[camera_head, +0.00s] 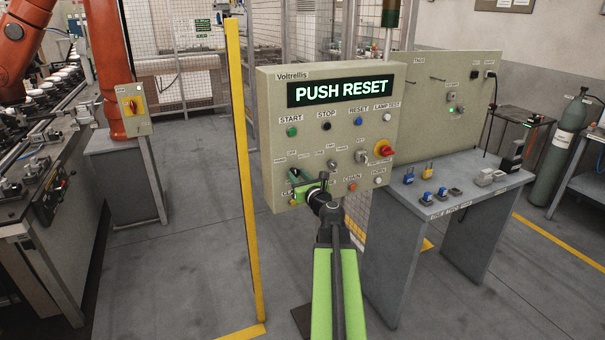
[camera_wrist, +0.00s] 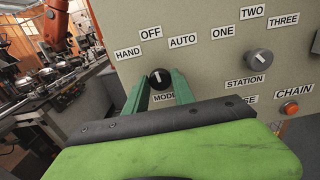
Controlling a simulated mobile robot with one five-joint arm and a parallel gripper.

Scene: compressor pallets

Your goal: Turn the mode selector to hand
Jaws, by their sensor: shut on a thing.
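The mode selector (camera_wrist: 160,78) is a small black knob with a white mark on the beige control panel (camera_head: 270,140). HAND (camera_wrist: 128,52), OFF (camera_wrist: 150,33) and AUTO (camera_wrist: 183,40) labels arc above it in the wrist view. Its white mark looks roughly upright, towards OFF. My gripper (camera_wrist: 161,85) has its two green fingers on either side of the knob, shut on it. In the head view my gripper (camera_head: 296,176) is at the panel's lower left and hides the knob.
A station selector (camera_wrist: 258,62) and an orange CHAIN button (camera_wrist: 290,108) sit to the right. The panel display (camera_head: 342,90) reads PUSH RESET. A yellow post (camera_head: 242,170) stands left of the panel, and a grey table (camera_head: 455,195) with padlocks stands right.

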